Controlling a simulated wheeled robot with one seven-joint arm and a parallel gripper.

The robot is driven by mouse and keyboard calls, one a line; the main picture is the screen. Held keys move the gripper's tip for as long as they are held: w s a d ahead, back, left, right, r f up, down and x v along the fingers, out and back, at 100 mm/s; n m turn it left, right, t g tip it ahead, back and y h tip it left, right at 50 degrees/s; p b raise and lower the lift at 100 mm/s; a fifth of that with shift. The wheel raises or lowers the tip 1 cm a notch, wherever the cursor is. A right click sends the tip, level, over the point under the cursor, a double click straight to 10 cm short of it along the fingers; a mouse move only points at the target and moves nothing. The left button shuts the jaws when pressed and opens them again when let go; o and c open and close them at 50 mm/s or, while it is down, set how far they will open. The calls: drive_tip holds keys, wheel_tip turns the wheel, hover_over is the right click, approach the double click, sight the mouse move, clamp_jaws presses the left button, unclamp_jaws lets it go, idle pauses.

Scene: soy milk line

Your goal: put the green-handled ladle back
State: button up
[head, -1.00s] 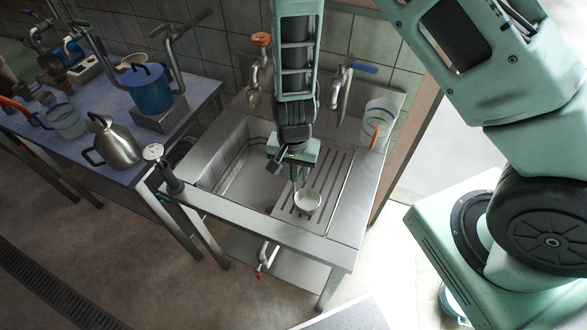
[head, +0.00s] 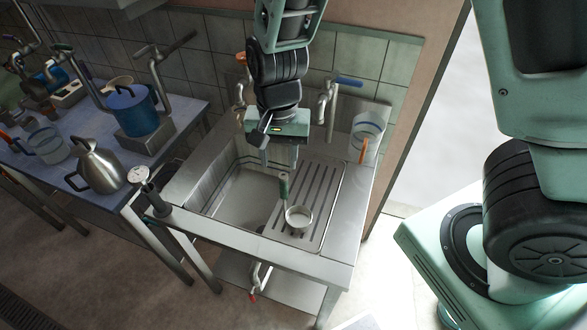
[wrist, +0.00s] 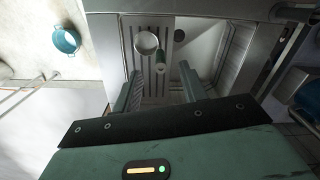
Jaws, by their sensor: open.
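The ladle (head: 299,216) has a pale round bowl and a green handle. It sits on the grooved drainboard (head: 325,190) beside the sink basin, with the handle pointing toward the basin and the back wall. In the wrist view the ladle (wrist: 147,44) shows beyond the fingers, its green handle pointing back toward them. My gripper (head: 276,154) is open and empty, above and behind the handle end, apart from it. In the wrist view the two fingers of my gripper (wrist: 162,88) are spread wide with nothing between them.
A clear jug with an orange handle (head: 367,133) stands at the sink's back right, near the blue-levered tap (head: 332,95). A steel jug (head: 97,168) and a blue pot (head: 131,110) stand on the left table. A teal bucket (wrist: 66,40) is on the floor.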

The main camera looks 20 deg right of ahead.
drive_tip(key=s+a+r+n, duration=0.1)
drive_tip(key=s+r+n, duration=0.5)
drive_tip(key=s+n, duration=0.1)
drive_tip(key=s+a+r+n, duration=0.1)
drive_tip(key=s+r+n, duration=0.4)
drive_tip(key=s, duration=0.4)
drive_tip(key=shift+s+r+n, duration=0.3)
drive_tip(key=shift+r+n, duration=0.05)
drive_tip(key=shift+n, duration=0.55)
